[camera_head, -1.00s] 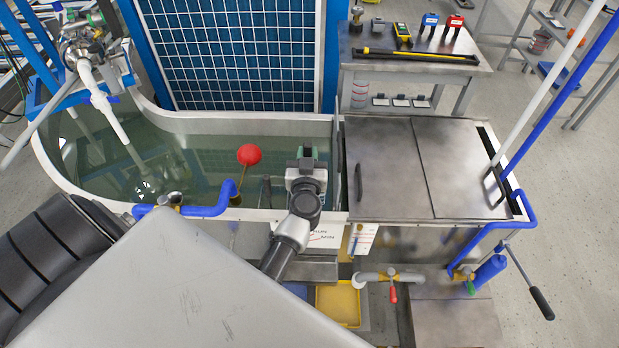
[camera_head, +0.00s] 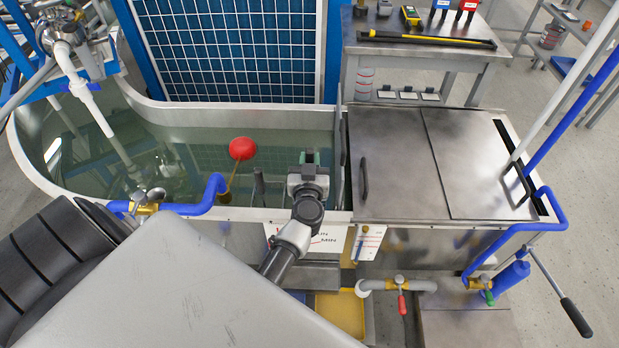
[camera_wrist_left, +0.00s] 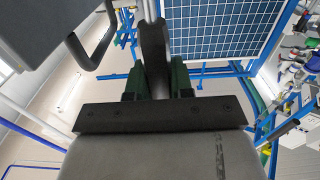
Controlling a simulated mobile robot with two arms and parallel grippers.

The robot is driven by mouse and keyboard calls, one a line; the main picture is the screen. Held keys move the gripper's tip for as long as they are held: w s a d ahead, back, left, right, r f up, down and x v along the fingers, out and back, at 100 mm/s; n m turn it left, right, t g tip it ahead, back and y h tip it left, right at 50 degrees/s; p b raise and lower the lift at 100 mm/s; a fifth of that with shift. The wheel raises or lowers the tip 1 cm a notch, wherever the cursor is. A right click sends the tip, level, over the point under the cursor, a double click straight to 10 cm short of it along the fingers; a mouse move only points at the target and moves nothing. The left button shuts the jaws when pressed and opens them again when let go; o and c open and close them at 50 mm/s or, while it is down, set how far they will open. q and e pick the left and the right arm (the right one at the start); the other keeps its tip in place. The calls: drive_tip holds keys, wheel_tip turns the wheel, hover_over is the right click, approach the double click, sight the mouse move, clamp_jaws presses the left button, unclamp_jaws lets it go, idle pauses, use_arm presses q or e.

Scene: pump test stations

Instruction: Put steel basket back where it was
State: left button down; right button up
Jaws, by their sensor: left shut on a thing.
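My left gripper (camera_head: 310,160) is over the front part of the water tank (camera_head: 215,120), near the tank's front rim. In the left wrist view its green fingers (camera_wrist_left: 160,80) are shut on a dark upright handle (camera_wrist_left: 154,55). A thin metal rod shows above that handle. I cannot make out a steel basket in either view, and cannot tell whether the handle belongs to it. What is under the gripper is hidden by the hand. My right gripper is not in view.
Steel lids (camera_head: 400,165) with a black handle cover the tank's right part. A red float ball (camera_head: 242,149) and a blue pipe (camera_head: 190,207) are left of the gripper. A blue-framed panel (camera_head: 230,50) stands behind. A steel table (camera_head: 430,58) with tools is at the back right.

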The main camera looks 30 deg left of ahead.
use_arm(q)
wheel_tip(320, 180, down, 4)
drive_tip(key=shift+a+f+b, duration=0.1)
drive_tip(key=shift+b, duration=0.65)
wheel_tip(320, 180, down, 4)
drive_tip(key=shift+r+b, duration=0.2)
drive_tip(key=shift+b, duration=0.9)
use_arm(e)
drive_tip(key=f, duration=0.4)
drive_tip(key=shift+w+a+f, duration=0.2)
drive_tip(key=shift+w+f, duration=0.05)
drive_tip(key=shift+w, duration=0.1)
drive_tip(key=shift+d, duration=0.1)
use_arm(q)
drive_tip(key=c, duration=1)
unclamp_jaws()
drive_tip(key=shift+f, duration=0.15)
